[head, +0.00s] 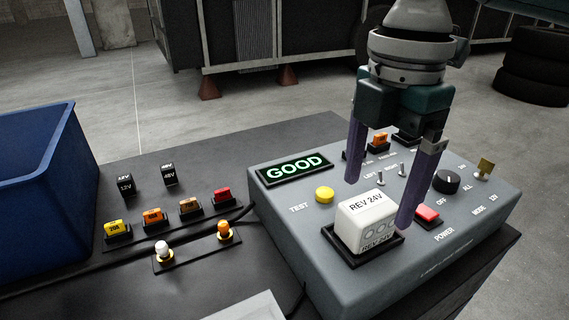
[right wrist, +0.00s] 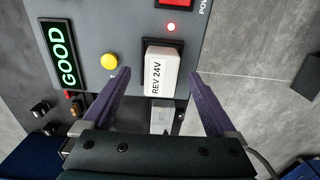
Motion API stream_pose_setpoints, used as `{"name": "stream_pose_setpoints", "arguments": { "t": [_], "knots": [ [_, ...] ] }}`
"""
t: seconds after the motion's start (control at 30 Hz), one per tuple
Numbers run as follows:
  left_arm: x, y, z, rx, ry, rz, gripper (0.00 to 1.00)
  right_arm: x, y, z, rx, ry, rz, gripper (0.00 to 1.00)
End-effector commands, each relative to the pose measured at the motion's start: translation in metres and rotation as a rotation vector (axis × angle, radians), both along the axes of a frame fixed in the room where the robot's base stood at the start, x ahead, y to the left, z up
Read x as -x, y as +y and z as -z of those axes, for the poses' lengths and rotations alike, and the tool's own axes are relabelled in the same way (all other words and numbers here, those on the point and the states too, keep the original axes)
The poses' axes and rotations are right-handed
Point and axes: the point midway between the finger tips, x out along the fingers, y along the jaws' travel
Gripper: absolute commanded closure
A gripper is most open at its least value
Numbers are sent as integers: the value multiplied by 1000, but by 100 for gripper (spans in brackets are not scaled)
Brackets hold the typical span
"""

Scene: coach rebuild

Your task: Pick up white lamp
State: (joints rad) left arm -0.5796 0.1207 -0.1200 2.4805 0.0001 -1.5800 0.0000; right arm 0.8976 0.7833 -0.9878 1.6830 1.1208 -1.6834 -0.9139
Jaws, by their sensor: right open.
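The small white lamp (head: 162,249) stands upright in a holder on the dark bench, left of the grey test box. An amber lamp (head: 224,231) stands in the same holder to its right. My right gripper (head: 378,203) is open, well to the right of the white lamp, above the test box. Its fingers are on either side of a white block marked REV 24V (head: 366,222), which sits in a socket on the box. The right wrist view shows the block (right wrist: 158,72) between the open fingers, not gripped. My left gripper is out of view.
The grey test box (head: 290,220) carries a lit GOOD display (head: 294,169), a yellow button (head: 324,194) and a red power switch (head: 428,214). Several coloured fuses stand behind the lamps, with two black relays (head: 126,184) farther back. A blue bin (head: 40,190) is at left.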

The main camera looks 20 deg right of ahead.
Motion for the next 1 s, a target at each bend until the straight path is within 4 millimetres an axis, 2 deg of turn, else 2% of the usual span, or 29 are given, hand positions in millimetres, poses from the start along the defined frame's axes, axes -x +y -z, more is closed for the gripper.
{"name": "stream_pose_setpoints", "arguments": {
  "t": [0.13, 0.23, 0.53, 1.0],
  "knots": [
    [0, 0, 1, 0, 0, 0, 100, 4, 8, 25, -1, 5, -1, 7],
    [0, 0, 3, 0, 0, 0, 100, 3, 6, 38, 1, 2, 1, 7],
    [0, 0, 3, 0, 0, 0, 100, 3, 6, 44, 1, 0, 0, 7],
    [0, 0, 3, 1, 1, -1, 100, 3, 6, 43, 1, -1, 0, 60]
  ]
}}
